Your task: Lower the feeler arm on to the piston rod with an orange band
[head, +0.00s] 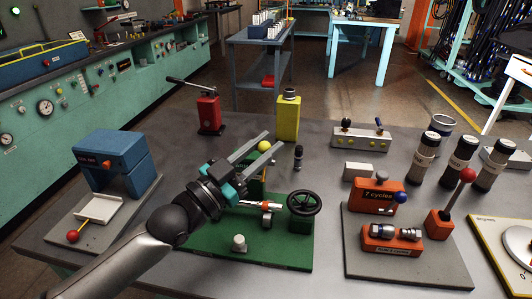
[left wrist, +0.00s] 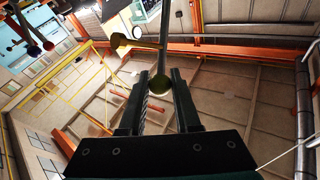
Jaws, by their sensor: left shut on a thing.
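My left gripper (head: 272,141) reaches in from the left over the green base plate (head: 285,254). Its jaws are shut on the yellow ball knob (head: 264,147), which shows above the plate. I take this for the feeler arm's knob. The piston rod (head: 264,204) with an orange band lies across the plate below the gripper, beside the black handwheel (head: 305,203). Whether the feeler arm touches the rod is hidden. My right gripper is not in view.
A grey post (head: 239,243) stands at the plate's front. A small dark cylinder (head: 298,157) stands behind it. A red hand pump (head: 208,114) and yellow block (head: 288,118) are further back. The blue unit (head: 115,160) is left; the orange counter stand (head: 376,197) is right.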

